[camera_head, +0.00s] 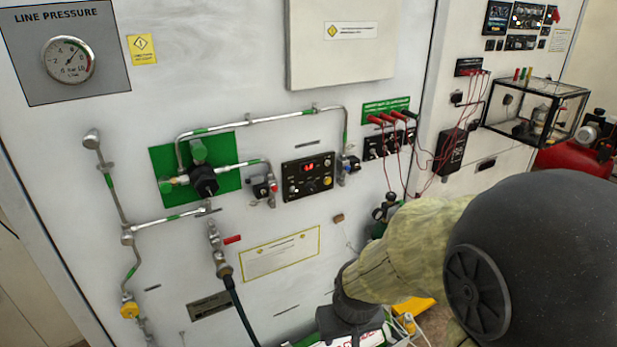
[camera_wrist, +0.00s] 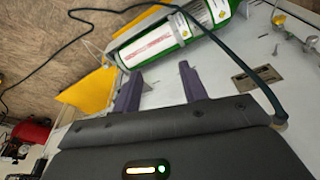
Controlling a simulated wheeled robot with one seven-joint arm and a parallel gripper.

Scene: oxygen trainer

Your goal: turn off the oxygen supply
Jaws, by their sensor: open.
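The oxygen supply piping runs over a white panel (camera_head: 150,270) in the head view, with metal pipes, green bands and a dark valve body on a green plate (camera_head: 227,182). A red lever handle (camera_head: 232,239) sits on the pipe below it, above a dark hose (camera_head: 238,305). A line pressure gauge (camera_head: 68,60) is at upper left. My gripper (camera_wrist: 160,85) shows in the wrist view with its two fingers apart and nothing between them. A green and white cylinder (camera_wrist: 175,35) lies beyond the fingers. In the head view my arm hides the lower right, and the gripper fingers are not visible.
A black control box with a red display (camera_head: 309,177) is right of the piping. Test leads with red plugs (camera_head: 392,118) hang farther right. A clear case (camera_head: 535,112) and a red tank (camera_head: 575,160) stand at far right. A yellow piece (camera_wrist: 88,92) lies near the cylinder.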

